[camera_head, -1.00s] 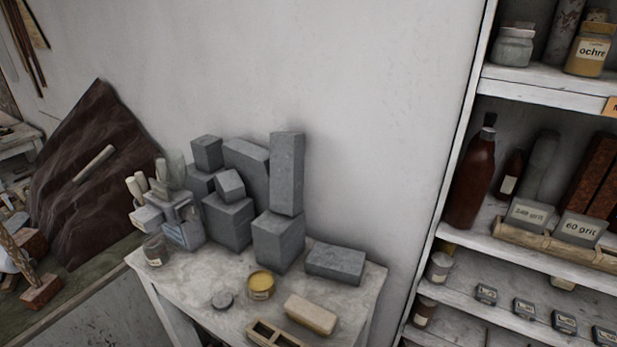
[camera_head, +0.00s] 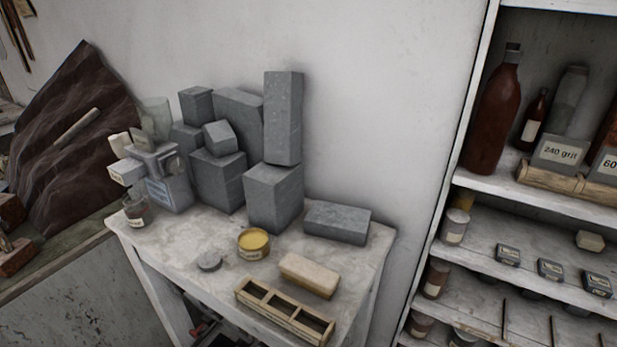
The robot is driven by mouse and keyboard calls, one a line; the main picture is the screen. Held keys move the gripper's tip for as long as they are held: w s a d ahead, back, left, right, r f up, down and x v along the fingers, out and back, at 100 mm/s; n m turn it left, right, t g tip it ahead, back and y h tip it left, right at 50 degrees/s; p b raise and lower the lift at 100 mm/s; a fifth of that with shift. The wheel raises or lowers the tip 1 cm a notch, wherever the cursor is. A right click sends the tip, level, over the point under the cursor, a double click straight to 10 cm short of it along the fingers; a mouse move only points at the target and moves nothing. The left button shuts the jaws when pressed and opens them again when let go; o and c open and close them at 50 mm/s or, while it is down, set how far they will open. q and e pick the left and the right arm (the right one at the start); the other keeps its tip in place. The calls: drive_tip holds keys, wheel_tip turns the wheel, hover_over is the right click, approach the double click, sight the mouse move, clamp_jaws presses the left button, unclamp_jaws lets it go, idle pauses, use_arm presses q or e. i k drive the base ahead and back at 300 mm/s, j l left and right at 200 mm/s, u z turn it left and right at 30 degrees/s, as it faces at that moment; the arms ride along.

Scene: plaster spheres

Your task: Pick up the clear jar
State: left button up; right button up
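A small clear jar (camera_head: 137,210) with a pale label and dark contents low inside stands upright at the left corner of the worn white table (camera_head: 200,245). It is just in front of a grey-blue labelled block or box (camera_head: 168,188). A taller translucent, glass-like piece (camera_head: 155,115) shows behind the pile there; I cannot tell what it is. Neither of my grippers is in view.
Grey blocks (camera_head: 273,195) are stacked at the table's back. A yellow-filled tin (camera_head: 253,243), a grey disc (camera_head: 209,262), a cream block (camera_head: 309,274) and a wooden divided tray (camera_head: 240,296) lie in front. A shelf unit (camera_head: 455,180) stands right; a dark rock slab (camera_head: 75,130) is left.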

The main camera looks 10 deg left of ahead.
sight(136, 208)
drive_tip(key=u, duration=1.35)
